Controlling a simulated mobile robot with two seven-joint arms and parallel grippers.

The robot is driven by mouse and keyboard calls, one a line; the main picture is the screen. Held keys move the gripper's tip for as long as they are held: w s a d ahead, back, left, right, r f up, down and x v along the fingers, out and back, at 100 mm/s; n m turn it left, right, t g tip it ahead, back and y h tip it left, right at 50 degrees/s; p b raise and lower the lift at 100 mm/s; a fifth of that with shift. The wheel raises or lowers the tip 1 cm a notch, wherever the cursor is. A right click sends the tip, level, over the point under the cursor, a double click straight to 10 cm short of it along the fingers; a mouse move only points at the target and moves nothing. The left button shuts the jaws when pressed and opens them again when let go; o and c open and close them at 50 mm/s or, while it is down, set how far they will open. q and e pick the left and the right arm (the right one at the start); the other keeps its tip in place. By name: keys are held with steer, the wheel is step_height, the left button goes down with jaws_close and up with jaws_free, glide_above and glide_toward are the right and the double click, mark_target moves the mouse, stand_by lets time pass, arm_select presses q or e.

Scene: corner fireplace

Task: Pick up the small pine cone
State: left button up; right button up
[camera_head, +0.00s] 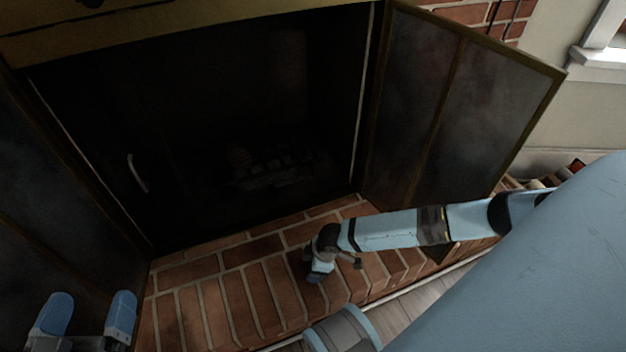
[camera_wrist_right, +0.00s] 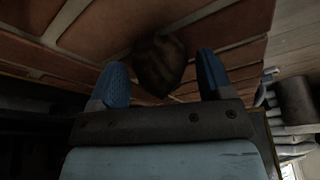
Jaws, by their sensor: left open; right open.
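A small pine cone (camera_wrist_right: 158,66), dark brown and ridged, lies on the brick hearth in the right wrist view. It sits between the two blue fingertips of my right gripper (camera_wrist_right: 162,74), with a gap on both sides. That gripper is open and points down at the bricks. In the head view my right gripper (camera_head: 318,267) is small and low over the hearth, and I cannot make out the pine cone clearly there. My left gripper (camera_head: 88,312) is open and empty at the bottom left of the head view.
The brick hearth (camera_head: 210,305) runs along a dark fireplace opening (camera_head: 230,110) with a faint log grate inside. A framed glass door (camera_head: 465,110) stands open on the right, close behind my right arm. Another dark panel (camera_head: 45,190) is on the left. Wooden floor (camera_head: 405,308) lies in front.

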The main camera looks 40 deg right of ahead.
steer(key=shift+w+a+f, duration=0.1)
steer(key=shift+f, duration=0.45)
steer(key=shift+r, duration=0.1)
steer(key=c, duration=1)
